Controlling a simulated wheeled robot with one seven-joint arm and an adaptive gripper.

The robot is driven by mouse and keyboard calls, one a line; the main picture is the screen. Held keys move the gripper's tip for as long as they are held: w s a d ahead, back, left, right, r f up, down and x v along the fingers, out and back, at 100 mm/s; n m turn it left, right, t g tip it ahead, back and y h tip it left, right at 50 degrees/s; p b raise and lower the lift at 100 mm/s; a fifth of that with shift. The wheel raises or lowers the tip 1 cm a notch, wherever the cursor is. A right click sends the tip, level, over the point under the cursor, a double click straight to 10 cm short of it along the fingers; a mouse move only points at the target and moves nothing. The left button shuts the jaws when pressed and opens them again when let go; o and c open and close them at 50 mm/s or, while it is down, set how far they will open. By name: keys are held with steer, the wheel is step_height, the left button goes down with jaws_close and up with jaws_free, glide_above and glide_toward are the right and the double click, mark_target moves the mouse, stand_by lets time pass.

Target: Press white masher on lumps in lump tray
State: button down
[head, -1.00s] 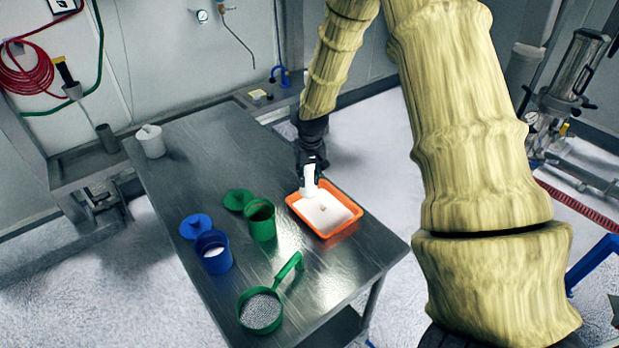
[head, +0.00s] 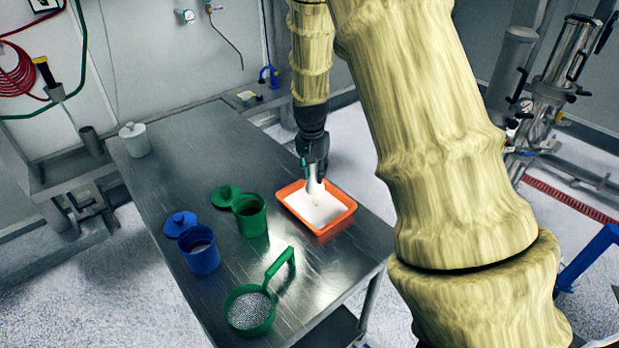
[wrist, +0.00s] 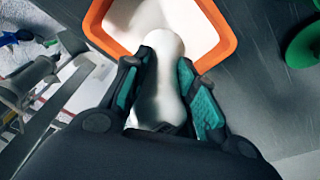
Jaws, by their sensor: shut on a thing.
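The orange lump tray (head: 335,222) sits on the metal table and holds white powder with a small lump (head: 316,203) near its middle. My gripper (head: 313,178) is over the tray's back-left part, pointing down. It is shut on the white masher (head: 315,188), which also shows between the teal-padded fingers in the wrist view (wrist: 160,85). The masher's rounded lower end is over the white powder; I cannot tell whether it touches it. The tray's orange rim (wrist: 226,40) also shows in the wrist view.
A green cup (head: 250,222) with its lid (head: 226,195), a blue cup (head: 203,262) with its lid (head: 180,222), and a green-handled sieve (head: 250,312) stand left of the tray. A white lidded jar (head: 135,140) stands at the table's far left corner. The table's back middle is clear.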

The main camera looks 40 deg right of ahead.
mark_target(316, 185)
steer(key=shift+s+d+m, duration=0.1)
steer(key=shift+m, duration=0.4)
steer(key=shift+f+b, duration=0.1)
steer(key=shift+b, duration=0.25)
steer(key=shift+f+b, duration=2.05)
steer(key=shift+f, duration=0.65)
steer(key=shift+f, duration=0.55)
steer(key=shift+r+p, duration=2.85)
steer(key=shift+r, duration=0.9)
